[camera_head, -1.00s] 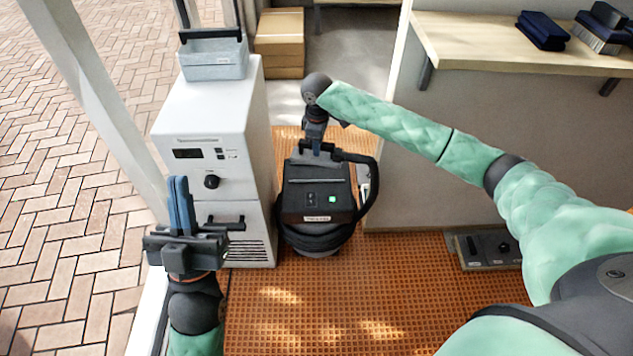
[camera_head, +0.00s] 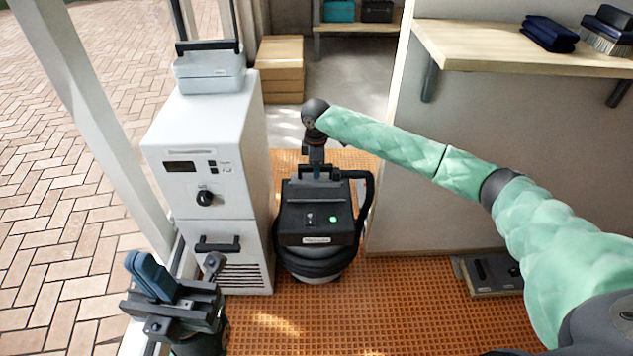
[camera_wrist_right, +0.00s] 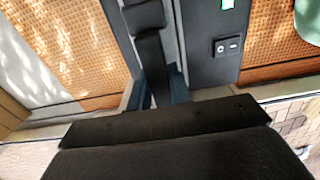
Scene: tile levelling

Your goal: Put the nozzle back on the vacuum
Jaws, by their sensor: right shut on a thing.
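The vacuum (camera_head: 318,215) stands on the orange grating, dark on top, with a green light and a black hose (camera_head: 367,200) curving down its right side. My right gripper (camera_head: 317,170) is low at the vacuum's back top edge. It is shut on a black piece, seemingly the nozzle (camera_wrist_right: 152,58), between blue fingers in the right wrist view (camera_wrist_right: 160,92). The vacuum's switch panel (camera_wrist_right: 228,46) is just right of it there. Whether the nozzle is seated cannot be told. My left gripper (camera_head: 150,275) is at lower left, its blue fingers together with nothing between them.
A white cabinet (camera_head: 210,150) with a pale blue container (camera_head: 210,72) on top stands close left of the vacuum. A partition (camera_head: 450,170) with a wooden shelf (camera_head: 480,45) is at right.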

